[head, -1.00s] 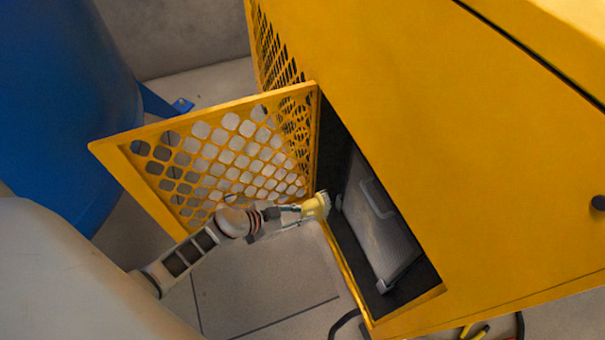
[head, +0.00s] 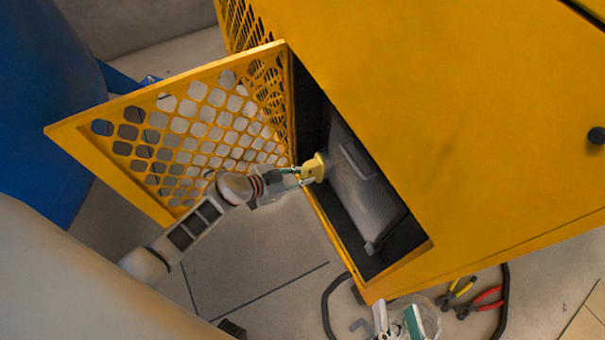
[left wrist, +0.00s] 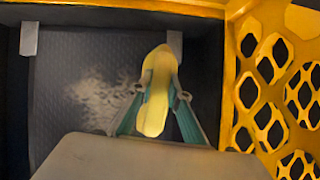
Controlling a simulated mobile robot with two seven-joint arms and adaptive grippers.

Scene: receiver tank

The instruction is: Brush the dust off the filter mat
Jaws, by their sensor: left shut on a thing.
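The grey filter mat (head: 372,205) stands tilted inside the yellow cabinet's opening. In the left wrist view the mat (left wrist: 60,70) is dark and ribbed, with a pale, patchy dust area (left wrist: 95,98) left of the brush. My left gripper (head: 302,175) is shut on a yellow brush (head: 316,166) at the left edge of the opening, close to the mat. The brush (left wrist: 157,95) also shows between the teal fingers in the left wrist view. I cannot tell whether its bristles touch the mat. My right gripper (head: 397,320) is partly visible at the bottom edge, fingers apart and empty.
The perforated yellow door (head: 190,125) stands open left of the opening, close to my left arm. A blue tank (head: 45,110) stands at the far left. Pliers (head: 480,301) and a black hose (head: 328,298) lie on the floor near the cabinet.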

